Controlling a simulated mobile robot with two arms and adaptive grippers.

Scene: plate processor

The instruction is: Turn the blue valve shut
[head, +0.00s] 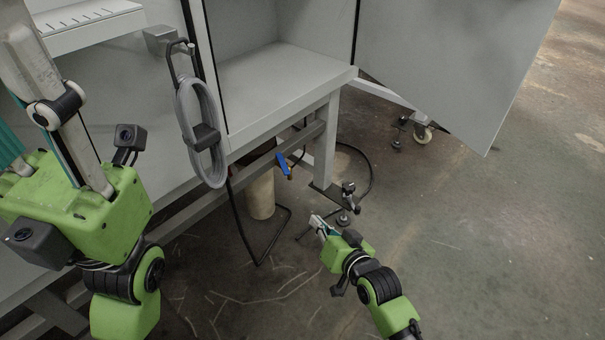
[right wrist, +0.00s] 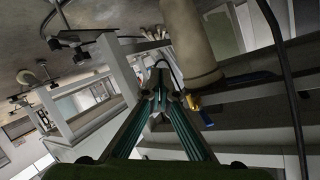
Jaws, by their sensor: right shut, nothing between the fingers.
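The blue valve (head: 282,162) has a blue lever handle, tilted in the head view, under the cabinet's front edge beside a pale cylinder. In the right wrist view its blue lever (right wrist: 248,77) shows right of the fingertips, with a brass part at its left end. My right gripper (head: 317,223) is shut and empty, apart from the valve, below and to its right in the head view. Its teal fingers meet in the right wrist view (right wrist: 160,92). My left gripper (head: 70,195) is large at the left edge; its fingertips are not clearly shown.
A grey cabinet (head: 290,80) stands on a metal frame, its door (head: 450,60) open to the right. A coiled grey hose (head: 203,130) hangs at its front. The pale cylinder (head: 261,195) and a frame leg (head: 326,150) flank the valve. Black cables lie on the floor.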

